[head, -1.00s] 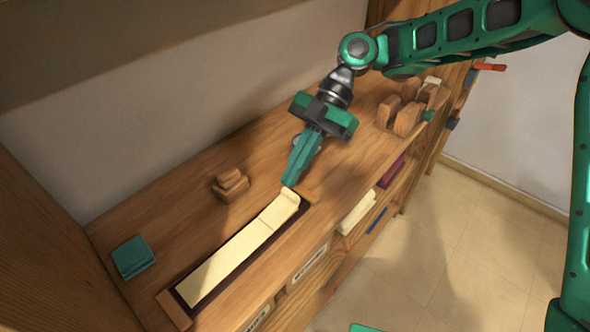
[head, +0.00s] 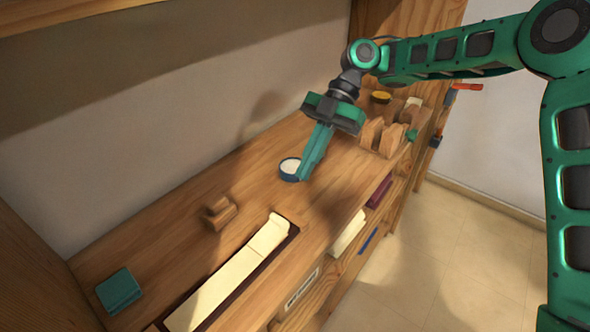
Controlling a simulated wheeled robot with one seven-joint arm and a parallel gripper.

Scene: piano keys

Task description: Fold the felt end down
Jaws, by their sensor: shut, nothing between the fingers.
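A long cream felt strip (head: 228,287) lies in a dark-edged tray (head: 285,244) on the wooden bench. Its far end (head: 277,221) looks slightly raised or curled; how far it is folded is too small to tell. My gripper (head: 301,179) is shut and empty, pointing down above the bench, beyond the felt's far end and apart from it.
A small round tin with a pale top (head: 290,168) stands beside my fingertips. Small wooden blocks (head: 221,212) sit left of the felt, and a teal box (head: 119,290) is near the left end. A wooden rack (head: 385,135) and a yellow-topped tin (head: 380,97) stand at the far right. The bench's front edge drops to shelves.

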